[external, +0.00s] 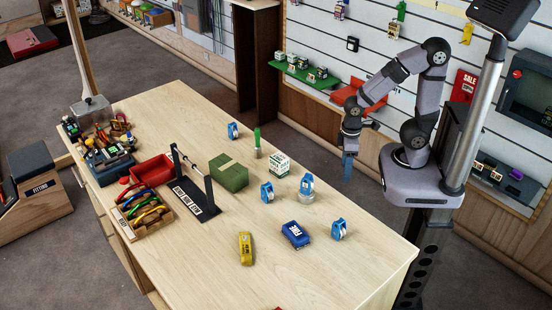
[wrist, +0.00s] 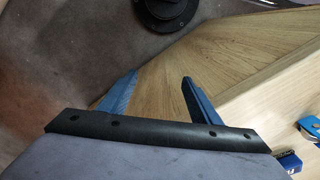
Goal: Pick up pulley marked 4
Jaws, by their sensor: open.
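Several blue-and-white pulleys stand on the wooden table. One pulley (external: 233,131) is at the back, one pulley (external: 267,193) is near the middle, one pulley (external: 307,184) sits on a round silver base, and one pulley (external: 339,229) is near the right edge. Their numbers are too small to read, so I cannot tell which is marked 4. My gripper (external: 348,168) hangs open and empty near the table's right edge. In the wrist view its two blue fingers (wrist: 160,88) are apart with nothing between them. A blue-and-white thing (wrist: 310,126) is cut by the right edge there.
A blue case (external: 296,234) and a yellow item (external: 245,248) lie at the front of the table (external: 330,275). The table's front right is mostly clear.

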